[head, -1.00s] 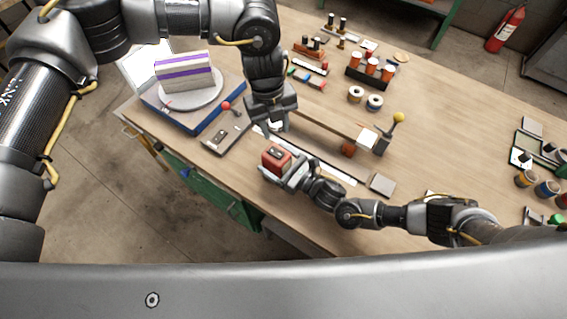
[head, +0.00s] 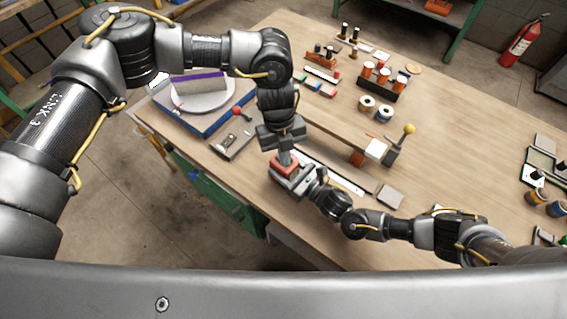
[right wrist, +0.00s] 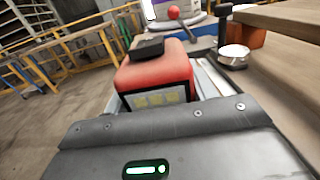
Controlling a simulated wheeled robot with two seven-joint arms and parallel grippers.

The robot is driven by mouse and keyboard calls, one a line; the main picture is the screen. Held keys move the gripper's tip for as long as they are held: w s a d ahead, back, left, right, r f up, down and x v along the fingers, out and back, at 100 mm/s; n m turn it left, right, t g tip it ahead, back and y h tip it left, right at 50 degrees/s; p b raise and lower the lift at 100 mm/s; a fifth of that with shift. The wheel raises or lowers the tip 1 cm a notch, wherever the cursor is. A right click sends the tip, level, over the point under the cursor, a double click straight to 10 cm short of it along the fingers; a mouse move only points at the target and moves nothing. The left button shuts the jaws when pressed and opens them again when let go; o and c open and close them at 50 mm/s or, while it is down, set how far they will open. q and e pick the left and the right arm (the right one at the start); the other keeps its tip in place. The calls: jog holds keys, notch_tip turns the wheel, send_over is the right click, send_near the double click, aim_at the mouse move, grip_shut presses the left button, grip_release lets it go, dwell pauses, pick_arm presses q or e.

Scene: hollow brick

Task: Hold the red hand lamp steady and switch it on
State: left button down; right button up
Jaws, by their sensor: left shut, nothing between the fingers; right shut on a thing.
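The red hand lamp (head: 281,172) is held above the near part of the workbench. In the right wrist view the lamp (right wrist: 160,69) shows a red body, a dark block on its top and a front panel with pale yellowish squares; I cannot tell whether it is lit. My right gripper (head: 291,178) is shut on the lamp. My left gripper (head: 284,158) is shut and empty, pointing down over the lamp's top and hiding part of it in the head view. I cannot tell whether its tips touch the lamp.
The wooden workbench (head: 440,160) has free room right of centre. A wooden beam (head: 335,132), a yellow-knobbed lever (head: 408,130), a grey plate with a red-knobbed lever (head: 236,111) and a blue tray (head: 217,121) lie near the arms. Spools (head: 384,114) stand farther back.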

pick_arm(q)
jog(key=s+d+f+g+h, duration=0.2)
jog(key=s+d+f+g, duration=0.15)
jog(key=s, duration=0.45)
jog(key=s+d+f+g+h, duration=0.1)
jog(key=s+d+f+g, duration=0.2)
jog(key=s, duration=0.6)
jog(key=s+d+r+n+h, duration=0.4)
jog(key=s+d+n+h, duration=0.2)
jog(key=s+d+h, duration=0.25)
jog(key=w+a+r+n+t+y, duration=0.1)
jog(key=w+a+r+n+t, duration=0.1)
jog(key=w+a+n+t, duration=0.7)
jog(key=w+a+r+n+t+y, duration=0.1)
jog(key=w+a+r+n+t, duration=0.1)
jog(key=w+a+n+t, duration=0.8)
jog(key=a+t, duration=0.1)
jog(key=a, duration=0.2)
jog(key=shift+w+a, duration=0.2)
jog(key=shift+a, duration=0.15)
jog(key=shift+f+y, duration=0.1)
jog(key=shift+y, duration=0.15)
